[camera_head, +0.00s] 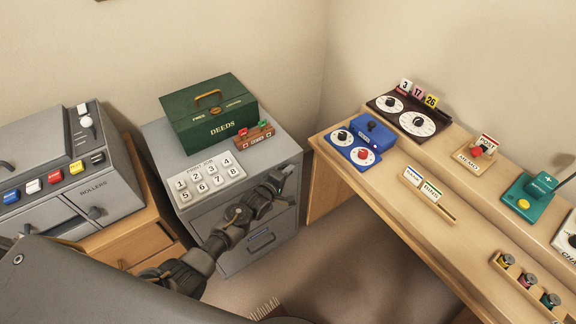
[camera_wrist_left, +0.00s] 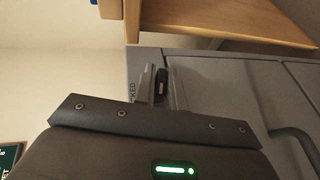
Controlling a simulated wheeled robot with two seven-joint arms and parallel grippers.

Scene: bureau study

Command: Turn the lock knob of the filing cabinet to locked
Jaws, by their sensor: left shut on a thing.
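The grey filing cabinet (camera_head: 286,150) stands left of the corner, with drawer fronts facing the floor space. My left gripper (camera_head: 284,174) is at the upper right of its front. In the left wrist view my left gripper (camera_wrist_left: 157,88) has its fingers shut on the dark lock knob (camera_wrist_left: 162,80). Part of a label ending in "KED" (camera_wrist_left: 133,90) shows beside the fingers on the cabinet front (camera_wrist_left: 215,68). The fingers hide much of the knob, so I cannot tell its exact angle. My right gripper is not in view.
A green deeds box (camera_head: 212,115), a number pad (camera_head: 208,178) and a small red-flagged block (camera_head: 254,136) sit on the cabinet. A grey machine (camera_head: 110,172) stands left. A wooden desk (camera_head: 400,200) with several devices is right. Floor between is mostly clear.

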